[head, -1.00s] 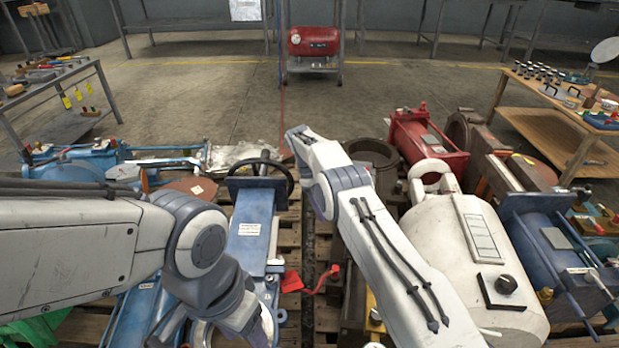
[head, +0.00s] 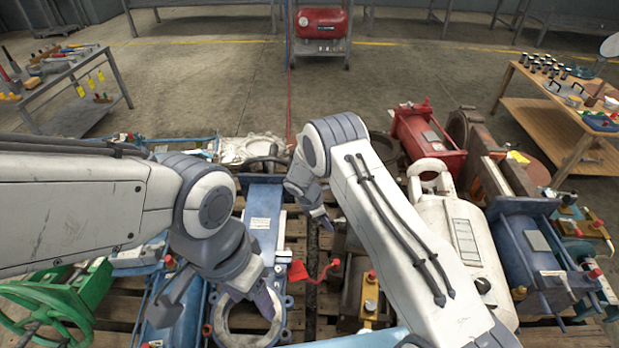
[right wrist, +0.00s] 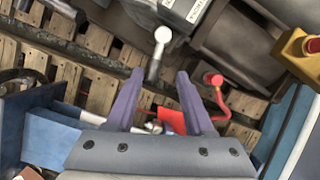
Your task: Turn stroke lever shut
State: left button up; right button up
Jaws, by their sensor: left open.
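In the right wrist view, a short lever with a pale ball knob (right wrist: 162,35) lies just beyond and between my right fingertips; the fingers are apart and do not grip it. A red lever (right wrist: 218,92) with a round red knob is just right of the right finger. It also shows in the head view (head: 318,275), beside the blue unit. I cannot tell which one is the stroke lever. My right gripper (right wrist: 160,74) is open; in the head view it is partly hidden by its arm. My left gripper (head: 222,298) is open and empty above the blue equipment.
Wooden pallets carry blue units (head: 264,215), a red unit (head: 428,138) and a white tank (head: 450,235) close around both arms. A green handwheel (head: 45,310) is at lower left. A wooden bench (head: 550,110) stands at right.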

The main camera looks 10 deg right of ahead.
jog(key=s+a+r+p, duration=0.1)
jog(key=s+a+r, duration=0.2)
jog(key=r, duration=0.9)
jog(key=s+a+r+m+y+p, duration=0.1)
jog(key=s+r, duration=0.5)
jog(key=r, duration=0.7)
jog(key=a+p, duration=0.1)
jog(key=a, duration=0.1)
jog(key=shift+s+a+t, duration=0.25)
jog(key=shift+a+t, duration=0.05)
jog(key=shift+a, duration=0.05)
jog(key=shift+w, duration=0.1)
jog(key=w+d+f, duration=0.2)
jog(key=w+f, duration=0.1)
jog(key=f, duration=0.5)
jog(key=w+d+f+b, duration=0.1)
jog(key=w+d+f, duration=0.2)
jog(key=f, duration=0.5)
jog(key=w+d+f+h, duration=0.1)
jog(key=w+d+f, duration=0.1)
jog(key=f, duration=0.7)
jog(key=shift+w+d+n+g, duration=0.2)
jog(key=shift+w+n+g, duration=0.15)
jog(key=shift+w, duration=0.45)
